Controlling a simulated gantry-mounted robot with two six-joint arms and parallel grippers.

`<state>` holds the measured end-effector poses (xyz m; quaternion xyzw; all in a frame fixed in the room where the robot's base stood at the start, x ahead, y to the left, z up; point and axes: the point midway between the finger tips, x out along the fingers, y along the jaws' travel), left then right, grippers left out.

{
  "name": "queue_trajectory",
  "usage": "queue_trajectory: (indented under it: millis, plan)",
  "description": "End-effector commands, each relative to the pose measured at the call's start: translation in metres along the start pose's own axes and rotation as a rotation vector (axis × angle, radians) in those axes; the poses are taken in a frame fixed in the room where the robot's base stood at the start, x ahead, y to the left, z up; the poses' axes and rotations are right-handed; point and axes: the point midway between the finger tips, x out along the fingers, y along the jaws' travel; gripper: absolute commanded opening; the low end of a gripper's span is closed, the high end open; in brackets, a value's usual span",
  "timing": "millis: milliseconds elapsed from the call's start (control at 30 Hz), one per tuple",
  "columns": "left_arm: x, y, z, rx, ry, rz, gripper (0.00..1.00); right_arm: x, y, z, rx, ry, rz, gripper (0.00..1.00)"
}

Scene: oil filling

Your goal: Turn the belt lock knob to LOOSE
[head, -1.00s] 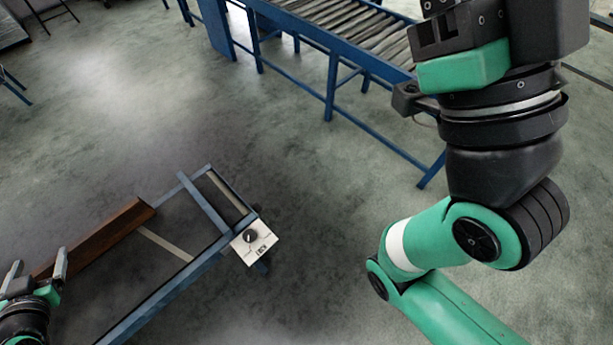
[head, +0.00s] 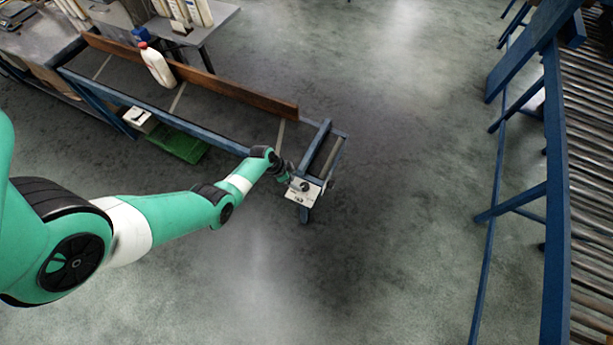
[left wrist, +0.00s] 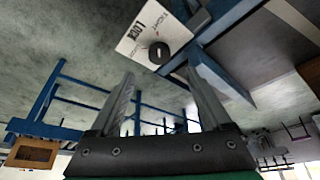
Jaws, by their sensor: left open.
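The belt lock knob (head: 305,186) is a small black dial on a white plate (head: 297,197) at the near right end of the blue-framed conveyor. In the left wrist view the knob (left wrist: 159,54) sits on the white lettered plate (left wrist: 133,42), beyond my fingertips. The lettering is upside down and tilted; which mark the knob points to is too small to tell. My left gripper (head: 285,173) is just left of the knob in the head view. In the left wrist view my left gripper (left wrist: 160,70) is open with nothing between its fingers. My right gripper is out of view.
A white bottle (head: 157,66) with a red cap stands on the conveyor beside a brown rail (head: 225,88). Another white control box (head: 138,117) and a green tray (head: 182,145) are left. A roller conveyor (head: 590,170) stands right. The floor between is clear.

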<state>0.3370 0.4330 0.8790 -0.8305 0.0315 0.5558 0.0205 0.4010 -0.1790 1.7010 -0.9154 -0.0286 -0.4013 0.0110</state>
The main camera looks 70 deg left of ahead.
Motion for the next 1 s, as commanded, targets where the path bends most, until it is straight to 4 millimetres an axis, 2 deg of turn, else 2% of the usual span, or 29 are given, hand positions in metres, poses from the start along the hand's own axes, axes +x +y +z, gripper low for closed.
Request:
queue_trajectory:
  millis: [33, 300, 500, 800, 1000]
  plan:
    - [0.021, 0.000, 0.004, 0.001, 0.000, 0.000, 0.82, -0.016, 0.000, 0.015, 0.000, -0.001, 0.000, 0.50]
    - [0.075, 0.000, 0.002, 0.001, 0.000, 0.000, 0.82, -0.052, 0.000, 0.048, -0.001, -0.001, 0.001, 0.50]
    - [0.089, -0.001, 0.000, 0.000, 0.001, -0.002, 0.82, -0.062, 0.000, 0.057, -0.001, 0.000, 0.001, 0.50]
    - [0.089, 0.000, -0.001, 0.000, 0.001, -0.002, 0.82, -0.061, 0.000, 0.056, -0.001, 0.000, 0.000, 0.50]
    - [0.089, 0.000, -0.001, 0.000, 0.001, -0.002, 0.46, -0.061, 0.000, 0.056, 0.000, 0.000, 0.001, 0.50]
